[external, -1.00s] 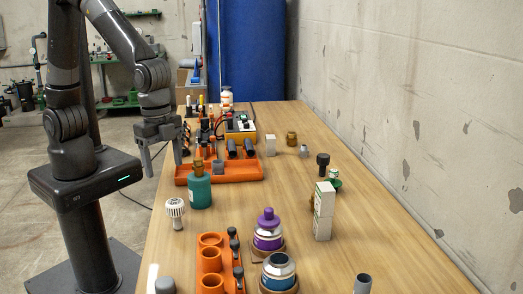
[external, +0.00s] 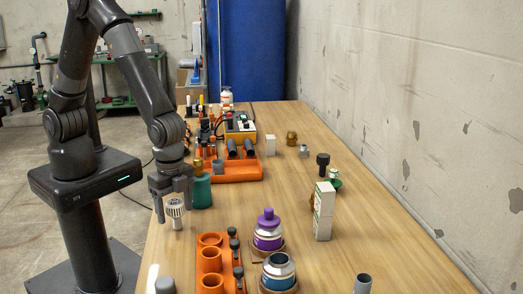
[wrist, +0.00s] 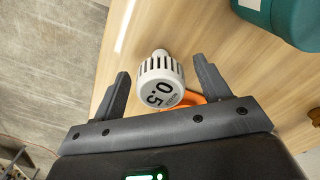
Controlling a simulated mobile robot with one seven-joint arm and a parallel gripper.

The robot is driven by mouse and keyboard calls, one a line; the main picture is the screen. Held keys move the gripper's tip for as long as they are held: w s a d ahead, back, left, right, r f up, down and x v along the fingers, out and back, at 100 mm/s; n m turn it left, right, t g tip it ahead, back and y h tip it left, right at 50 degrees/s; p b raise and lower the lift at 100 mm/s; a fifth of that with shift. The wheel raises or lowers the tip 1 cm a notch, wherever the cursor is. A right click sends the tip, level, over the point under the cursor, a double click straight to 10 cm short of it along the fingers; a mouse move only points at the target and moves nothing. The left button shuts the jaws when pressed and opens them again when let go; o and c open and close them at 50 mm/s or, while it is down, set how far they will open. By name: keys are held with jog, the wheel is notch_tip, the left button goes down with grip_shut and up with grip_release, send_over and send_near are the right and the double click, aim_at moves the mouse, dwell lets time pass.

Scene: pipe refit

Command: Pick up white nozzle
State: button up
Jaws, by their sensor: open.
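The white nozzle (external: 175,208) stands upright near the left edge of the table, with slots around its head and a narrower stem below. In the wrist view the nozzle (wrist: 160,84) shows "0.5" on its top and sits between my two fingers. My gripper (external: 173,207) is open, pointing down, with one finger on each side of the nozzle. In the wrist view a gap shows between the nozzle and each finger of my gripper (wrist: 163,88). Part of an orange thing (wrist: 192,98) shows behind the nozzle.
A teal bottle (external: 202,192) with a brown cap stands close to the right of my gripper. An orange holder (external: 211,240) with round cups is at the front. An orange tray (external: 243,171) lies farther back. The table's left edge is close by.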

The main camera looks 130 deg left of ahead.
jog(key=shift+f, duration=0.95)
jog(key=c, duration=1.1)
